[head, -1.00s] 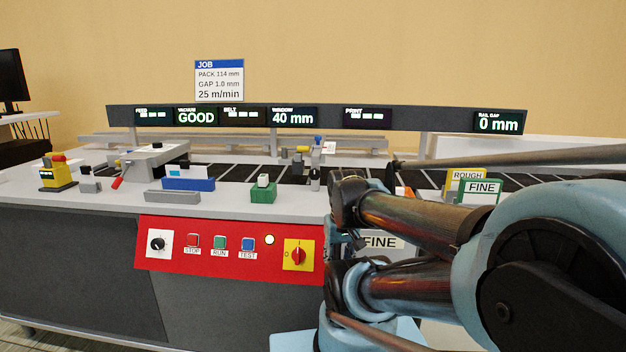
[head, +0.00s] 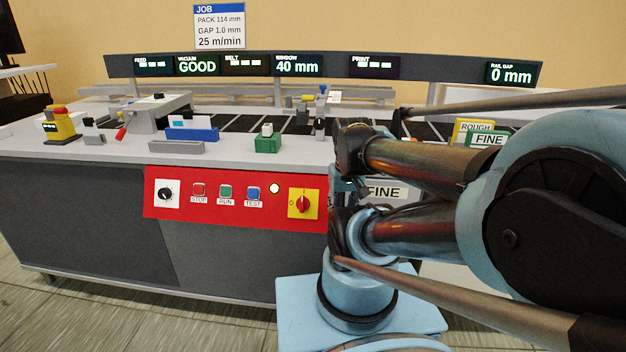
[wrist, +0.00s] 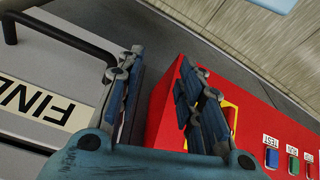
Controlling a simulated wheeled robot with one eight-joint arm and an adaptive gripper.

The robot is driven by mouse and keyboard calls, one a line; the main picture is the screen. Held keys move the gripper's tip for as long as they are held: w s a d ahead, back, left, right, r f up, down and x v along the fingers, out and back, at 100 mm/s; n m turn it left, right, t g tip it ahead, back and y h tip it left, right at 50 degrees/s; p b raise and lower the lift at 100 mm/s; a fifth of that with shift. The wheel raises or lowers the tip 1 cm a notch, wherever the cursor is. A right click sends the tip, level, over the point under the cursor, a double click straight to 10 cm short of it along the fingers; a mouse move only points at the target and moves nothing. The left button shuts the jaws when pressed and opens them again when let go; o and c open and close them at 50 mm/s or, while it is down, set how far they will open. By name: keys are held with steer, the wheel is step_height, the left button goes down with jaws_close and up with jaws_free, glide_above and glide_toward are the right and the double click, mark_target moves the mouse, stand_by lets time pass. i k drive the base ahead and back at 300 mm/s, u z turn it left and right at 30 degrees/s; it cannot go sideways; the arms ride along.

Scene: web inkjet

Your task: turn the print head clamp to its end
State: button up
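The likely print head assembly (head: 320,108), a small grey post with a blue top, stands on the machine's bed at the middle of the head view. I cannot tell which of its parts is the clamp, and it does not show in the wrist view. My gripper (wrist: 162,62) is open and empty in the wrist view, its two dark fingers apart. It hangs by the front of the machine, between the FINE drawer front (wrist: 50,100) and the red control panel (wrist: 270,110). In the head view my arm mostly hides it.
The red panel (head: 230,215) carries a black knob, buttons and a red rotary switch (head: 303,203). A green block (head: 267,145) and a blue block (head: 190,135) sit on the front ledge. ROUGH (head: 474,126) and FINE (head: 488,140) signs stand at right. Floor lies clear in front.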

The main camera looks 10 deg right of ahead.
mark_target(319, 123)
steer(key=u, duration=0.8)
steer(key=k, duration=1)
steer(key=u, duration=0.85)
steer(key=k, duration=0.25)
steer(key=z, duration=0.1)
steer(key=i, duration=0.75)
steer(key=z, duration=0.4)
